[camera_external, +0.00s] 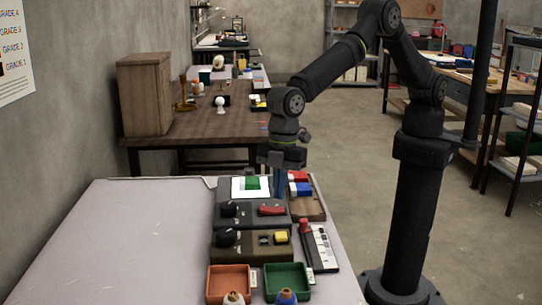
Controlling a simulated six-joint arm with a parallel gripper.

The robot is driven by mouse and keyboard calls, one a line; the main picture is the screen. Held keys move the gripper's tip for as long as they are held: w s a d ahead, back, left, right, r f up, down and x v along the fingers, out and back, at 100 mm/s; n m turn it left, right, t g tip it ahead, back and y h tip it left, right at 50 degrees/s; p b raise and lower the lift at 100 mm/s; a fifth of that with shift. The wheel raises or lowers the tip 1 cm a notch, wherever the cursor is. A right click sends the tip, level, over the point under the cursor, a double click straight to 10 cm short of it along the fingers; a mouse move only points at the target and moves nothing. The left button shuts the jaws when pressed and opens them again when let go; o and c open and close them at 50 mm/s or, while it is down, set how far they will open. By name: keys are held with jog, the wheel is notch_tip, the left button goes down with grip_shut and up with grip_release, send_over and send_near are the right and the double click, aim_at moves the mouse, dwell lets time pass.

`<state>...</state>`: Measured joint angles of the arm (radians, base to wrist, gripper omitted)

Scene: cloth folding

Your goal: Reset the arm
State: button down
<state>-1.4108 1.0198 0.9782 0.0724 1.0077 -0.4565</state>
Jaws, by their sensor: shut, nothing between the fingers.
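My gripper (280,192) points down at the far end of the pale table. It is shut with nothing in it. It is close to the right edge of a white square (237,187) with a green piece (253,183) on it. I cannot tell whether its tips touch anything. My arm rises from its base on the floor to the right of the table and bends over to the gripper. No cloth can be made out for certain.
A dark device (229,224) and an olive one (226,250) stand below the gripper. Red and blue blocks (300,183) lie to its right. An orange tray (230,281) and a green tray (288,279) are at the front. The pale table's left side (130,245) is clear.

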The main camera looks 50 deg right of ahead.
notch_tip(320, 180, up, 4)
jog(key=shift+f, duration=0.15)
notch_tip(320, 180, down, 6)
jog(key=shift+r, duration=0.2)
jog(key=d+r+m, duration=0.2)
jog(key=r+m, duration=0.3)
jog(key=r, duration=0.4)
jog(key=w+d+r+m+y, duration=0.1)
jog(key=r+m, duration=0.3)
jog(key=r, duration=0.6)
jog(key=shift+d+m, duration=0.4)
jog(key=shift+d, duration=0.5)
dwell(0.9)
